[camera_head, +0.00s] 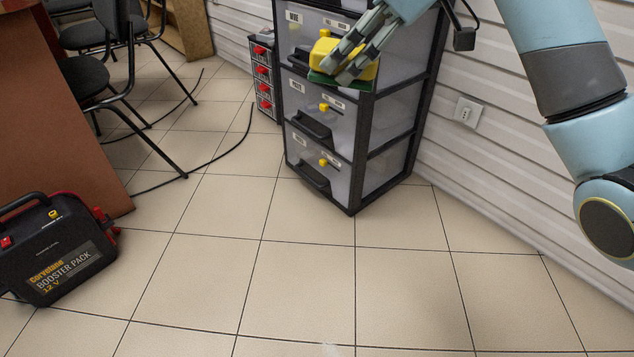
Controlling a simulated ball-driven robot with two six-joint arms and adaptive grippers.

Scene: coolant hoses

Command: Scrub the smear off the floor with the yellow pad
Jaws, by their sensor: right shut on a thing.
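The yellow pad (324,54) has a dark green underside and is held in the air in front of the drawer cabinet. My right gripper (345,72) comes down from the top and is shut on the pad, its fingers across the pad's right part. A faint whitish mark (331,350) shows on the tiled floor (305,270) at the bottom edge of the view; it may be the smear, and most of it is cut off. The pad is well above the floor and far from this mark. My left gripper is not in view.
A drawer cabinet (367,165) stands against the white slatted wall, with a red-fronted bin rack (263,77) beside it. A black booster pack (55,250) sits at left by a brown desk (45,120) and chairs. A black cable (215,160) crosses the floor. The middle floor is clear.

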